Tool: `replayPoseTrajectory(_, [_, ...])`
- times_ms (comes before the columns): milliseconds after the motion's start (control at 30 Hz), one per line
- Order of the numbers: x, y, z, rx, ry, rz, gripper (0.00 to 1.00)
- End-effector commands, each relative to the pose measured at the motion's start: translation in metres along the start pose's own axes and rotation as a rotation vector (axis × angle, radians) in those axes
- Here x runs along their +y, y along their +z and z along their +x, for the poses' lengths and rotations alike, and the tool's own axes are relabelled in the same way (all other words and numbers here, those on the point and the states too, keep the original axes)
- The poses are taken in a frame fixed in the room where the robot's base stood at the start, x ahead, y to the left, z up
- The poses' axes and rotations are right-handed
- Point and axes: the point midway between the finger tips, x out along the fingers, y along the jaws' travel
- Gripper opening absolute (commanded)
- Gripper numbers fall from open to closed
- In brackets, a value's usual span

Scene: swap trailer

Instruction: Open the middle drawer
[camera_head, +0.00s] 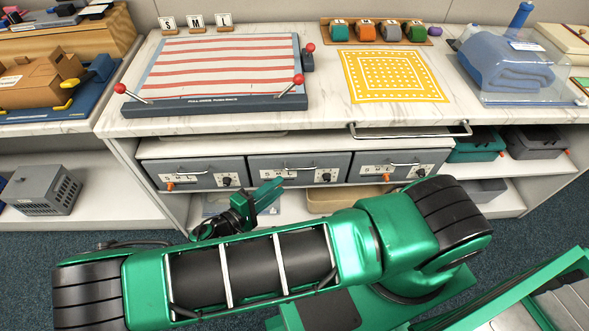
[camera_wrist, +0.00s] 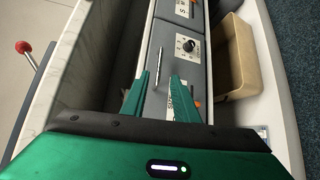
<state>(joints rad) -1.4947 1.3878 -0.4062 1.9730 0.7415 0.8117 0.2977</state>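The middle drawer (camera_head: 298,175) is a grey-fronted drawer under the counter, between two like it, and it looks shut. It has a thin silver bar handle (camera_head: 292,168), a labelled plate, a dark knob and an orange tab. My green gripper (camera_head: 270,193) is in front of the drawer's lower left part. In the wrist view, my gripper (camera_wrist: 158,92) is open and empty, its fingers pointing at the drawer front. The silver handle (camera_wrist: 157,68) shows between and just beyond the fingertips, apart from them as far as I can tell. The drawer's inside is hidden.
The left drawer (camera_head: 195,176) and right drawer (camera_head: 400,166) flank it. A metal rail (camera_head: 410,134) juts from the counter edge above. A beige bin (camera_head: 335,200) sits on the shelf below. A striped-top board with red-knobbed levers (camera_head: 220,65) stands on the counter.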

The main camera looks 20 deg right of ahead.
Motion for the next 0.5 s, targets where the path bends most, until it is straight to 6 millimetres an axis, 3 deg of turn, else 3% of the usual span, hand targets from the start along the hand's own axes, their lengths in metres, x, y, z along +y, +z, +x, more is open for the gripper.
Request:
replayPoseTrajectory(167, [-0.001, -0.001, 0.011, 0.008, 0.007, -0.001, 0.27])
replayPoseTrajectory(500, [0.000, -0.002, 0.068, 0.009, 0.008, -0.001, 0.27])
